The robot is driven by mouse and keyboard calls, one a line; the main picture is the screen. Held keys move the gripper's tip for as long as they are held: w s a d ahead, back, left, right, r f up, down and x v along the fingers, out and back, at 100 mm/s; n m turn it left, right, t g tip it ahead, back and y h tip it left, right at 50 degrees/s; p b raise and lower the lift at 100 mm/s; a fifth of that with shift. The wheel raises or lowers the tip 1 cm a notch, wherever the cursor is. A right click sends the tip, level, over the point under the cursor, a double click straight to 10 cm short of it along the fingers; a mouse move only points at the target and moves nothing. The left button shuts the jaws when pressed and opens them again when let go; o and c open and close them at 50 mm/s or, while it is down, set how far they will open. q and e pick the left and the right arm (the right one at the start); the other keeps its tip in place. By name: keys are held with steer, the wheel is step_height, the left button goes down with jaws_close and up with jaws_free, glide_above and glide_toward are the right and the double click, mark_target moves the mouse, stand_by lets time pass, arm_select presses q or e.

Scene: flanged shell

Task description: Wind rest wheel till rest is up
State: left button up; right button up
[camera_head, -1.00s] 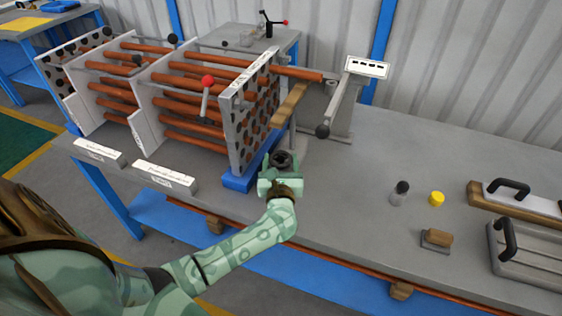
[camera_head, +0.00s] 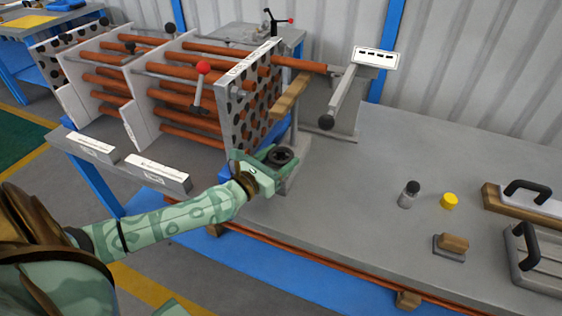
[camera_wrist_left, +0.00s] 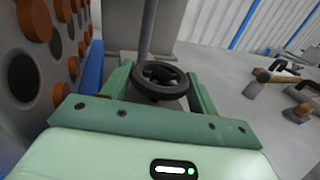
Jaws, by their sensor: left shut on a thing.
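The rest wheel is a small dark handwheel (camera_head: 279,155) at the foot of a slim post, beside the perforated end plate. It also shows in the left wrist view (camera_wrist_left: 160,80), between the two green fingers. My left gripper (camera_head: 276,163) is shut on the wheel, its fingers on either side of the rim. The rest is a wooden block (camera_head: 289,97) above the wheel, near the projecting copper-coloured tube (camera_head: 300,65). I cannot tell whether it touches the tube. My right gripper is not in view.
The flanged shell's perforated plate (camera_head: 238,125) stands close left of my gripper. The bench between is clear.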

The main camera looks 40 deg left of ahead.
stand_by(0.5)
arm_select(q)
steer(key=o, duration=1)
steer(key=shift+c, duration=0.2)
steer(key=shift+s, duration=0.1)
steer(key=s+a+p, duration=0.1)
steer(key=s, duration=1.5)
steer(key=shift+a, duration=0.3)
